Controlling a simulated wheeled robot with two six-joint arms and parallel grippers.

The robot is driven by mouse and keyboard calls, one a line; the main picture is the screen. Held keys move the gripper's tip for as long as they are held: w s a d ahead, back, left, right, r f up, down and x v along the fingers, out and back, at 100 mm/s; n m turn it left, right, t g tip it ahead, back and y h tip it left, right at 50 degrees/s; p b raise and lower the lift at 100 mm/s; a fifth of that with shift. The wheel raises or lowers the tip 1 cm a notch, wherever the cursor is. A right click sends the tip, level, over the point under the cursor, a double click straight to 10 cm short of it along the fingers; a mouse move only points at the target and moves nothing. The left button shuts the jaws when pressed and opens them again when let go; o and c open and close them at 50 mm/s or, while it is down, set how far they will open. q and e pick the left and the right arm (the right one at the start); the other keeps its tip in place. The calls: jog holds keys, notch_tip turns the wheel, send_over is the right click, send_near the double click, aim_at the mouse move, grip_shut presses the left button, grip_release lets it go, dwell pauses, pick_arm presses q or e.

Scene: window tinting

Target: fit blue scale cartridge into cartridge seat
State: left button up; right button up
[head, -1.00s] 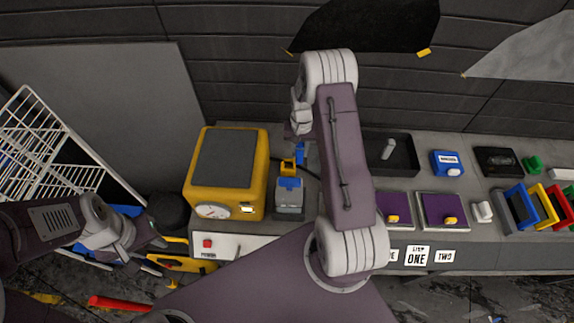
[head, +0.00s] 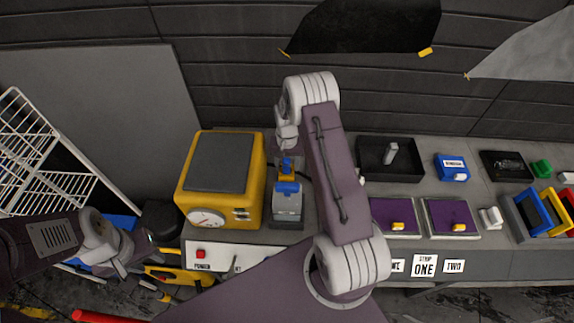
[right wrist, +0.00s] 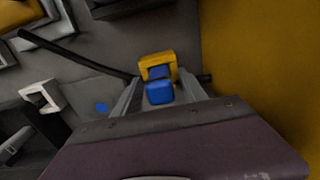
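The blue scale cartridge (right wrist: 160,92) shows in the right wrist view as a small blue block between the fingers of my right gripper (right wrist: 160,86). Dark gaps seem to show at its sides; I cannot tell whether the fingers press on it. Just beyond it stands a yellow arch-shaped piece (right wrist: 157,60), perhaps the cartridge seat, with more blue inside. I cannot tell how deep the cartridge sits. In the head view my right gripper points down over the yellow piece (head: 287,166), behind a grey device (head: 288,208) with a blue top. My left gripper (head: 128,266) hangs low at left, fingers unclear.
A yellow box with a dial (head: 221,185) stands close left of the grey device. A black cable (right wrist: 90,60) runs over the bench. A black tray (head: 372,157), purple plates and coloured frames (head: 530,210) lie to the right. A white wire rack (head: 30,150) stands far left.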

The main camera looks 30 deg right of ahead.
jog(key=shift+s+a+r, duration=0.1)
jog(key=shift+r, duration=0.2)
notch_tip(320, 180, up, 12)
jog(key=b, duration=0.3)
jog(key=shift+f, duration=0.2)
